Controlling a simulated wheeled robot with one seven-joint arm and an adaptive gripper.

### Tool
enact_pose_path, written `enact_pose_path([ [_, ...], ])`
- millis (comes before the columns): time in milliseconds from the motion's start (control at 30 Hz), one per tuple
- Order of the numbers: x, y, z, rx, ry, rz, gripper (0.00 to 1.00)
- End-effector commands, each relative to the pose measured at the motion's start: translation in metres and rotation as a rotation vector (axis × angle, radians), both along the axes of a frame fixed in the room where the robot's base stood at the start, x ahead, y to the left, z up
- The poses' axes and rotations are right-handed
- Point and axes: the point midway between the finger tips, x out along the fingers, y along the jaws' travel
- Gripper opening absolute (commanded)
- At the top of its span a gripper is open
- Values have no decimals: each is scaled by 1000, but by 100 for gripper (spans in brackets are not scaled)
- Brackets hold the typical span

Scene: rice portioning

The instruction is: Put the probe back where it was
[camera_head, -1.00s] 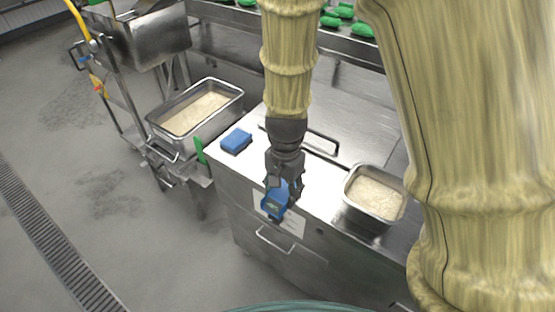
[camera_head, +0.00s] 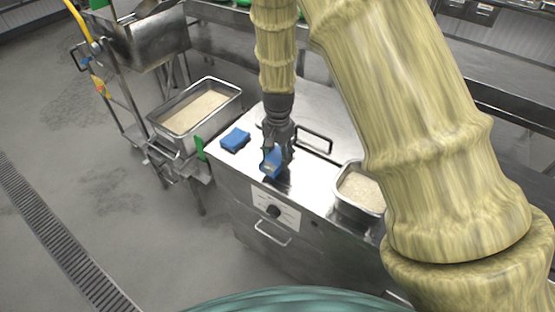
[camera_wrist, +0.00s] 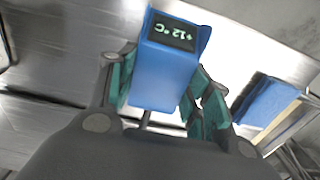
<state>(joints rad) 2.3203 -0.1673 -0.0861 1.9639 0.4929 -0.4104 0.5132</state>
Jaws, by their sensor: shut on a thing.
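The probe (camera_head: 270,164) is a blue handheld body with a dark display. In the wrist view the probe (camera_wrist: 163,75) sits between the two teal-padded fingers, and its display reads +12 °C, upside down. My gripper (camera_head: 277,152) is shut on it, over the front part of the steel counter. A thin stem shows below the body in the wrist view; the rest of it is hidden by my gripper. A second blue block (camera_head: 235,139) lies on the counter to the left of my gripper, and it also shows in the wrist view (camera_wrist: 266,101).
A steel pan of rice (camera_head: 359,196) sits on the counter to the right, partly behind my arm. A larger rice pan (camera_head: 196,112) stands on a cart to the left. A bar handle (camera_head: 314,138) rises from the counter top behind my gripper.

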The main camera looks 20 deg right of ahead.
Motion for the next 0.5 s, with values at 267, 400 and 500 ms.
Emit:
enact_pose_path([
  [267, -1, 0, -23, 1, 1, 0, 26],
  [400, -1, 0, -29, 1, -1, 0, 26],
  [500, -1, 0, -29, 1, -1, 0, 26],
])
